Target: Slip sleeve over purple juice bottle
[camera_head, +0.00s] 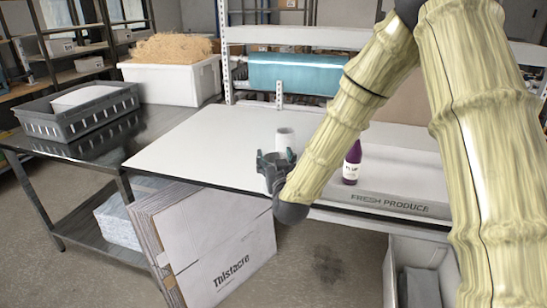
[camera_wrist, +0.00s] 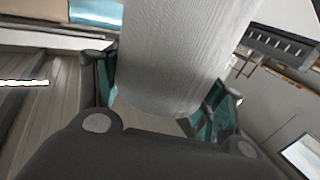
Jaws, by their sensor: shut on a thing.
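The purple juice bottle (camera_head: 352,163) stands upright on the white table, right of my gripper and partly behind my arm, with a white label on its side. My gripper (camera_head: 275,160) is shut on a white cylindrical sleeve (camera_head: 286,140) at the table's front part. The sleeve also shows large in the wrist view (camera_wrist: 180,55), between the teal finger pads. The sleeve is apart from the bottle, to its left. The bottle is not seen in the wrist view.
The white table (camera_head: 205,140) is clear to the left. A grey crate (camera_head: 75,122) and a white bin of shredded paper (camera_head: 178,82) stand on the dark table. A blue roll (camera_head: 295,74) hangs behind.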

